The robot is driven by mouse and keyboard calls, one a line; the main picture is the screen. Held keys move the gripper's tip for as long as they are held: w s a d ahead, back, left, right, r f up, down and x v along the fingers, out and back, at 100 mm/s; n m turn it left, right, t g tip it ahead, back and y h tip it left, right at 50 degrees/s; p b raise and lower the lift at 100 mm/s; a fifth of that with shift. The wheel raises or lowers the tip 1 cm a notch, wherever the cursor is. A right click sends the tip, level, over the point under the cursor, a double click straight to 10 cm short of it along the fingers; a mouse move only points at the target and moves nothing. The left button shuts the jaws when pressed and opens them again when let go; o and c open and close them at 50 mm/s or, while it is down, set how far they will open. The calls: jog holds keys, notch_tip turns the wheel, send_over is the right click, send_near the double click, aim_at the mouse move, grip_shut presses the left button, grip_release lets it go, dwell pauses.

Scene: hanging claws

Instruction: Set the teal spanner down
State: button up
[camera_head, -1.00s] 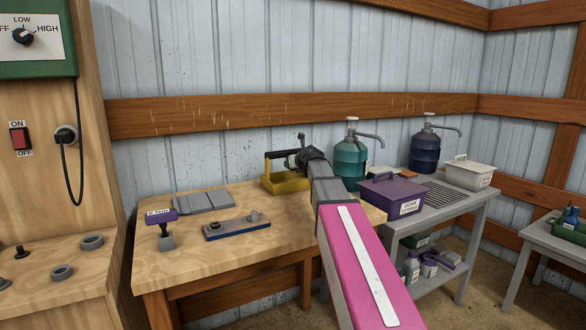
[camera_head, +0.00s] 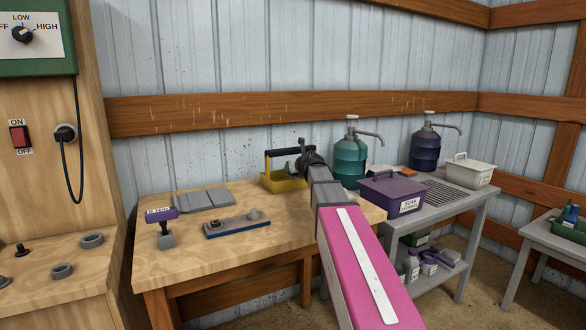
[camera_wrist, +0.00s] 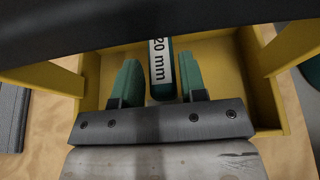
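The teal spanner (camera_wrist: 162,80) carries a white "20 mm" label and shows in the wrist view, inside the yellow tote (camera_wrist: 92,85). My gripper (camera_wrist: 158,72) has its two green fingers on either side of the spanner, with a visible gap beside the left finger; it looks open. The spanner's upper part runs out of sight under the tote's dark handle (camera_wrist: 130,22). In the head view my gripper (camera_head: 292,166) is at the yellow tote (camera_head: 283,184) at the back of the wooden bench. The spanner's contact with the tote floor cannot be judged.
A purple lidded box (camera_head: 392,193) stands right of my arm, near teal (camera_head: 350,158) and blue (camera_head: 425,152) pump jugs. The bench's front middle is clear.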

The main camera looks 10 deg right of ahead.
jog(key=shift+o, duration=0.9)
jog(key=shift+r, duration=0.25)
jog(key=v, duration=1.2)
jog(key=shift+r, duration=0.5)
